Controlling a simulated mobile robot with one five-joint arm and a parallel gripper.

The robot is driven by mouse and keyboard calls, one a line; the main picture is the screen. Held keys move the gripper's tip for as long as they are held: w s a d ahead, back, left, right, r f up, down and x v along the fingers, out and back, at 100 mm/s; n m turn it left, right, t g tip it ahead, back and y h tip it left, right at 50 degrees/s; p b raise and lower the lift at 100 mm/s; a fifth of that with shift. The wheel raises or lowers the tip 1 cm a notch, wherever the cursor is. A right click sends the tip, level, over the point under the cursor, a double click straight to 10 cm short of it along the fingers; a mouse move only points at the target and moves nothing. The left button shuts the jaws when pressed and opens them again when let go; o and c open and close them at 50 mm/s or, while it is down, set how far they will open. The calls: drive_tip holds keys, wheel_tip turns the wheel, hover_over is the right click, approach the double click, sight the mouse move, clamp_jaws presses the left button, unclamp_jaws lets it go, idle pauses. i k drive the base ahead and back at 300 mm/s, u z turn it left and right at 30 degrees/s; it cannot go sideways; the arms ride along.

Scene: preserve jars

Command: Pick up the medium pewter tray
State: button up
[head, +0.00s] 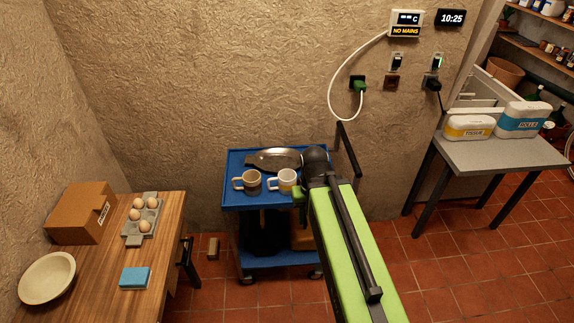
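The pewter tray (272,158) is a dark, shiny oval dish. It lies at the back of the top of a blue trolley (236,198), against the wall side. Its right end is close to the black joint of my green arm, which partly covers the trolley's right side. My gripper's fingers do not show; they seem hidden behind my arm. I see no contact between my arm and the tray.
A wooden table (160,210) with eggs, box, bowl and sponge is at left. A grey table (500,154) with two packs is at right.

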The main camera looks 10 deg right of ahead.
sight(274, 159)
drive_tip(key=u, duration=0.1)
drive_tip(key=i, duration=0.95)
drive_tip(key=z, duration=0.3)
drive_tip(key=k, duration=0.1)
drive_tip(key=u, duration=2.85)
drive_tip(key=k, duration=1.15)
drive_tip(key=z, duration=0.9)
drive_tip(key=i, duration=0.65)
drive_tip(key=u, duration=0.05)
